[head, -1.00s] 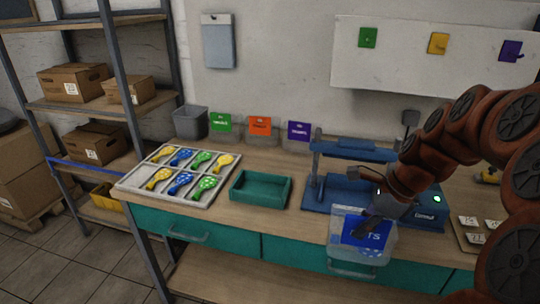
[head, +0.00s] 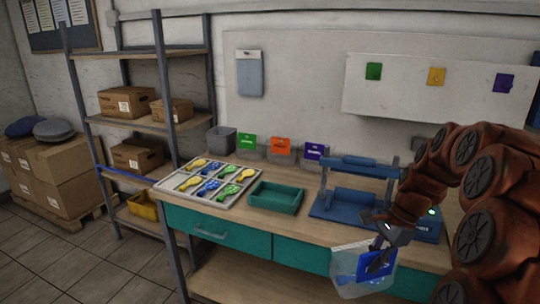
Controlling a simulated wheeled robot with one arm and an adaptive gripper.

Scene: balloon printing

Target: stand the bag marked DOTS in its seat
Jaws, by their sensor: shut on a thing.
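My gripper (head: 380,258) is shut on a clear bag with a blue label (head: 346,270). The bag hangs in front of the bench's front edge, right of centre, with blue contents low inside. Its label's lettering is turned and too small to read now; in the earlier view it ends in "TS". I cannot tell for certain which place is its seat. Bags or bins with green (head: 247,142), orange (head: 280,146) and purple (head: 314,151) labels stand in a row against the wall.
A grey bin (head: 221,140) stands at the back. The floor at left is clear.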

